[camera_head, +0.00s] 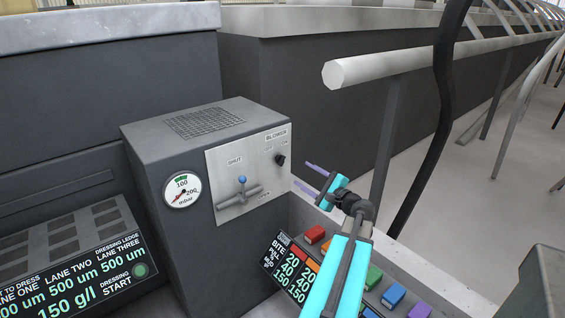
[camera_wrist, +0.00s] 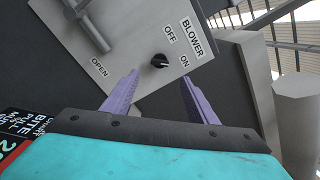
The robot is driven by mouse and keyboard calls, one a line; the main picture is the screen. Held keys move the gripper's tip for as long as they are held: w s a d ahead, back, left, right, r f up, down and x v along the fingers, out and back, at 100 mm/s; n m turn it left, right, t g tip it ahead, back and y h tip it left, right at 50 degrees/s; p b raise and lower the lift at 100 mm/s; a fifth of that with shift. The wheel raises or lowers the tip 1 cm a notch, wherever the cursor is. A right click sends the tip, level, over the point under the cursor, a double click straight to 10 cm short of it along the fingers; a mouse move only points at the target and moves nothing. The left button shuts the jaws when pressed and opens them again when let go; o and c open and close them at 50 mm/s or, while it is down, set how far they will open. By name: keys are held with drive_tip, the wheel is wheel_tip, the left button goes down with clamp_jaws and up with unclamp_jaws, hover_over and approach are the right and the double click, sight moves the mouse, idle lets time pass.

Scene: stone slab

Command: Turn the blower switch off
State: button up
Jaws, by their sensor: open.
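The blower switch (camera_head: 281,159) is a small black rotary knob on the light panel at the front of a grey box, under the BLOWER label. In the wrist view the knob (camera_wrist: 160,61) has a pale mark on its right part, toward the ON label (camera_wrist: 184,60); its exact setting is hard to tell. The OFF label (camera_wrist: 170,33) is above it in that view. My gripper (camera_head: 300,173) is open and empty, right of the panel. In the wrist view its purple fingers (camera_wrist: 158,75) point toward the panel, with the knob seen between and just beyond their tips.
Coloured buttons (camera_head: 374,277) line a console below my arm. A pale rail (camera_head: 430,55) and black hose (camera_head: 444,90) are right.

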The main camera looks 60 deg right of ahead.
sight(283, 162)
drive_tip(key=shift+w+d, duration=0.1)
drive_tip(key=shift+w, duration=0.05)
drive_tip(key=shift+p+x, duration=1.15)
drive_tip(key=shift+x, duration=5.6)
drive_tip(key=shift+c, duration=0.3)
drive_tip(key=shift+f, duration=0.1)
drive_tip(key=c, duration=1)
